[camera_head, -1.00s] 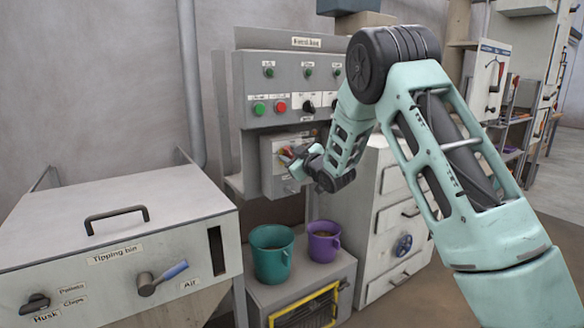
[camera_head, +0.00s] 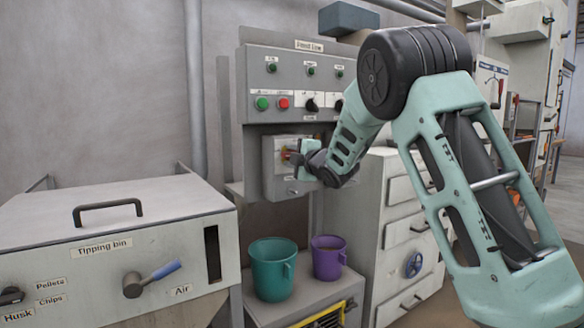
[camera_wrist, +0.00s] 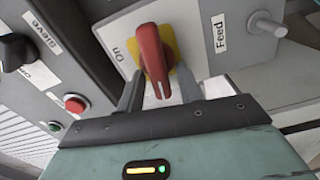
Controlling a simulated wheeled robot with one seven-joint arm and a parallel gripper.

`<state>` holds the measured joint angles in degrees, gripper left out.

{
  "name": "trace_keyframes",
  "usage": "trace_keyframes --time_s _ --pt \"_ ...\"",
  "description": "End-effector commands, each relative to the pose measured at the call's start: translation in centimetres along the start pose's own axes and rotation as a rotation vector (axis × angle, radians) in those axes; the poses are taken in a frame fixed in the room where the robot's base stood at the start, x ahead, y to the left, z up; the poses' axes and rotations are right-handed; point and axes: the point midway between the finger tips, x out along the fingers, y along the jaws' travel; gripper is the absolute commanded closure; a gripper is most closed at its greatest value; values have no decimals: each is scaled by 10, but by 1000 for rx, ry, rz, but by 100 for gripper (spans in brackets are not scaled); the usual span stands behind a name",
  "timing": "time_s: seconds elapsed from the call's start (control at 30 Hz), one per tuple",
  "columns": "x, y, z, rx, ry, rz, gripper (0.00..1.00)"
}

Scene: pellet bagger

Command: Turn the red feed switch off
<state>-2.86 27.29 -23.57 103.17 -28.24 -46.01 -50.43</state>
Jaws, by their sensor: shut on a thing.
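The red feed switch (camera_wrist: 153,58) has a red lever on a yellow plate, set in a pale box face with an "On" label to its left and a "Feed" label to its right in the wrist view. The lever lies lengthwise toward my gripper (camera_wrist: 160,88), between its two fingers, which are shut on it. In the head view my gripper (camera_head: 296,158) is at the front of the grey switch box (camera_head: 280,182), and covers most of the switch. An "Off" label cannot be made out.
The control panel (camera_head: 258,82) above has green and red buttons and black knobs. In the wrist view a black knob (camera_wrist: 15,50) and red button (camera_wrist: 74,103) lie left. Below stand a teal bucket (camera_head: 272,275) and purple bucket (camera_head: 328,262). The tipping bin (camera_head: 60,235) is at left.

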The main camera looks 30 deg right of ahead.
Motion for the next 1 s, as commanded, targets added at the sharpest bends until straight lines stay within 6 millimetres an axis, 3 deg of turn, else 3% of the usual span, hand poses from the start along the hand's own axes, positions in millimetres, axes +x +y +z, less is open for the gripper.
trace_keyframes --time_s 0.33,0.87,0.9,1.0 --pt "0 -4 0 -132 0 -2 87" --pt "0 -4 0 -154 1 -3 87" --pt "0 -4 0 -153 1 -3 60" --pt "0 -3 0 -153 0 -2 60"
